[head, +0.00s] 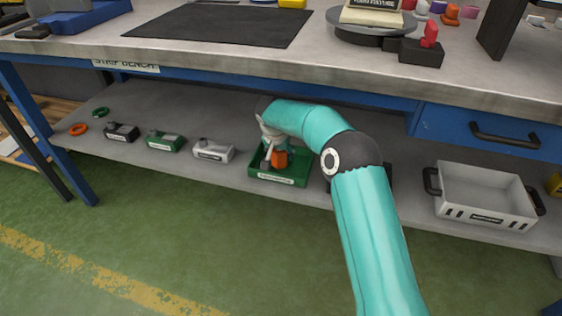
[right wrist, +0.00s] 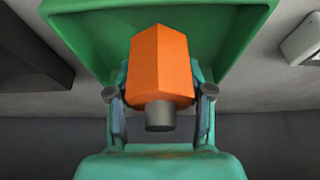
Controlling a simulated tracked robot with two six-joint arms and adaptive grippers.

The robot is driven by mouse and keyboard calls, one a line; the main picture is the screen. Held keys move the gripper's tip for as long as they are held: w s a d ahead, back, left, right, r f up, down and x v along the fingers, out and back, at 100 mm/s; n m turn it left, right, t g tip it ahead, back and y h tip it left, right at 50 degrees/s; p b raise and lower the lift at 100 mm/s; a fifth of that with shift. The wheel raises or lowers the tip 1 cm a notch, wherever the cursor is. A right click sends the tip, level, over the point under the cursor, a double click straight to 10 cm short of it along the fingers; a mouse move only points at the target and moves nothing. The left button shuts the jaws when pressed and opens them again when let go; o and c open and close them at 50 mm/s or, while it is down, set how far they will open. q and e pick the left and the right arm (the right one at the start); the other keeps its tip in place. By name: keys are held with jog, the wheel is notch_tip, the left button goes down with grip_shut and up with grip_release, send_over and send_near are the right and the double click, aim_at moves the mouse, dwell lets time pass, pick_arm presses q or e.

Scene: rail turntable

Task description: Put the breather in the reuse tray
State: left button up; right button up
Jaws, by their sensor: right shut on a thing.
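The orange breather (head: 279,159) has a grey stub and is in my right gripper (head: 270,158). In the right wrist view the breather (right wrist: 160,68) sits between the two fingers of the gripper (right wrist: 160,108), which are shut on its sides. A green tray (head: 281,181) with a white label stands on the lower shelf, and the breather is over or inside it. The tray also fills the top of the right wrist view (right wrist: 240,50). Whether the breather touches the tray floor I cannot tell. The label is too small to read. My left gripper is not in view.
The lower shelf (head: 225,178) lies under the bench top (head: 300,45). On it stand a grey part (head: 213,150), a green one (head: 164,141), a black one (head: 121,132) and rings at left. A white handled crate (head: 486,195) stands at right.

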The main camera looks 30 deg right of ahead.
aim_at(280, 161)
notch_tip(280, 161, down, 4)
jog(key=shift+r+b, duration=0.25)
jog(key=shift+b, duration=0.3)
jog(key=shift+r, duration=0.1)
jog(key=o, duration=1.4)
